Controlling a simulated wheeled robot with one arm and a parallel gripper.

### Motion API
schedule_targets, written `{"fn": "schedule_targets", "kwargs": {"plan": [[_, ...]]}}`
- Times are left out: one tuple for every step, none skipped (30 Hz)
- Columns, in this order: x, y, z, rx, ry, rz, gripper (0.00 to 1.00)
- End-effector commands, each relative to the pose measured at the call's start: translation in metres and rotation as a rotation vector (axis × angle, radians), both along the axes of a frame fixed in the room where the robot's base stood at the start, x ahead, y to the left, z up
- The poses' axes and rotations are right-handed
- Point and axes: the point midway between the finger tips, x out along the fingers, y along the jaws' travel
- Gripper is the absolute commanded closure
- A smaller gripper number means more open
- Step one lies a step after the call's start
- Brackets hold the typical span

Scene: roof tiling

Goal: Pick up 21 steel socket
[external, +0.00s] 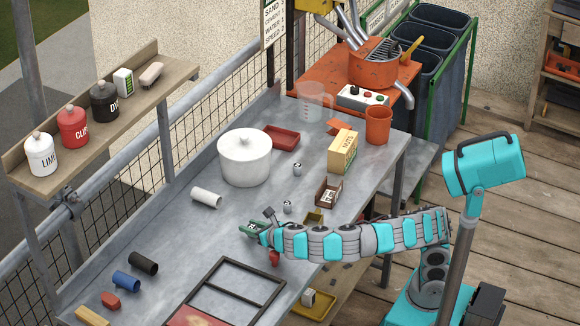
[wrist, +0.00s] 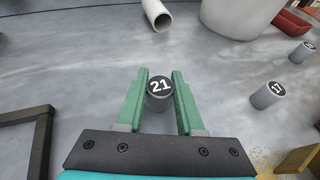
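The 21 steel socket (wrist: 160,94) stands upright on the grey bench (wrist: 80,75), with a dark top marked with a white 21. My gripper (wrist: 160,75) is open, its two green fingers on either side of the socket. The gaps beside the socket look small, and I cannot tell whether a finger touches it. In the external view my gripper (external: 252,228) is low over the bench, and I cannot make out the 21 socket there.
A socket marked 17 (wrist: 267,95) and another socket (wrist: 302,52) stand to the right. A white pipe piece (wrist: 157,15) and a white pot (wrist: 232,22) lie beyond. A dark frame (wrist: 35,135) is at left. A yellow box (external: 342,152) stands farther back.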

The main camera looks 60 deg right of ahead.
Motion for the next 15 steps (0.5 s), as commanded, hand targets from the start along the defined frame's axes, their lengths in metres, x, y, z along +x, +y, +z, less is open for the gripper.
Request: {"fn": "schedule_targets", "kwargs": {"plan": [[0.0, 0.0, -0.0001, 0.0, 0.0, 0.0, 0.73], [0.0, 0.0, -0.0001, 0.0, 0.0, 0.0, 0.76], [0.0, 0.0, -0.0001, 0.0, 0.0, 0.0, 0.81], [0.0, 0.0, -0.0001, 0.0, 0.0, 0.0, 0.84], [0.0, 0.0, -0.0001, 0.0, 0.0, 0.0, 0.88], [0.0, 0.0, -0.0001, 0.0, 0.0, 0.0, 0.92], [0.0, 0.0, -0.0001, 0.0, 0.0, 0.0, 0.95], [0.0, 0.0, -0.0001, 0.0, 0.0, 0.0, 0.99], [0.0, 0.0, -0.0001, 0.0, 0.0, 0.0, 1.0], [0.0, 0.0, -0.0001, 0.0, 0.0, 0.0, 1.0], [0.0, 0.0, -0.0001, 0.0, 0.0, 0.0, 1.0], [0.0, 0.0, -0.0001, 0.0, 0.0, 0.0, 1.0], [0.0, 0.0, -0.0001, 0.0, 0.0, 0.0, 1.0], [0.0, 0.0, 0.0, 0.0, 0.0, 0.0, 1.0], [0.0, 0.0, 0.0, 0.0, 0.0, 0.0, 1.0]]}}
